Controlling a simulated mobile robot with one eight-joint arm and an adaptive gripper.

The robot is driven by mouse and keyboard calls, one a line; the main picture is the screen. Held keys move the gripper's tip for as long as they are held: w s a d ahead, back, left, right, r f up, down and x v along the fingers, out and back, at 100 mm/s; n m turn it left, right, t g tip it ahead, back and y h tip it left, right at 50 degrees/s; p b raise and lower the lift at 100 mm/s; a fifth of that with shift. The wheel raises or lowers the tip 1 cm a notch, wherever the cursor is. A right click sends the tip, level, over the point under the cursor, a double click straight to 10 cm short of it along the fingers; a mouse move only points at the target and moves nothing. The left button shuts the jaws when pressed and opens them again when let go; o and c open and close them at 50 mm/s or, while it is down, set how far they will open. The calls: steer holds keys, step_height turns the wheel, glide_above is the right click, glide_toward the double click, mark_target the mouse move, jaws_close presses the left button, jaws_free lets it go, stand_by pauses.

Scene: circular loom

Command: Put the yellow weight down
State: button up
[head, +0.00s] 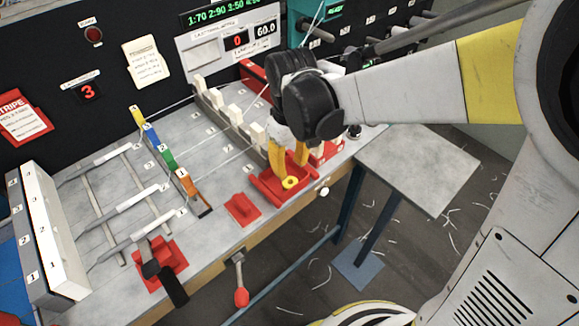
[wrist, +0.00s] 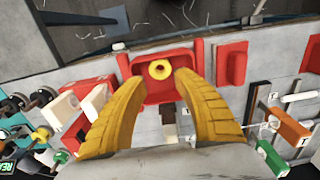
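The yellow weight (head: 291,183) is a small ring with a dark centre. It sits in the red tray (head: 266,187) at the front edge of the bench. My gripper (head: 289,168) is above the tray with its yellow fingers pointing down. In the wrist view the weight (wrist: 160,69) lies inside the red tray (wrist: 150,97), near its far side. My gripper's fingers (wrist: 158,80) are spread to either side, with a visible gap between them and the weight. Nothing is held between them. The exact height of the fingertips over the tray is hard to tell.
A second red holder (head: 242,209) stands left of the tray. White posts (head: 235,113) stand in a row behind. Coloured levers (head: 164,153) are further left. A grey side table (head: 420,165) is clear at the right. A red-knobbed crank (head: 241,296) hangs at the front.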

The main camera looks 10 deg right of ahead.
step_height(320, 180, up, 5)
steer(key=p, duration=0.1)
steer(key=s+d+r+m+t, duration=0.3)
steer(key=s+d, duration=0.1)
steer(key=d, duration=0.2)
steer(key=s+d+r+m+t, duration=0.3)
steer(key=s+d+t, duration=0.1)
steer(key=s+d, duration=0.1)
steer(key=shift+s+d+r+m, duration=0.15)
steer(key=shift+s+d+m, duration=0.2)
steer(key=shift+d, duration=0.45)
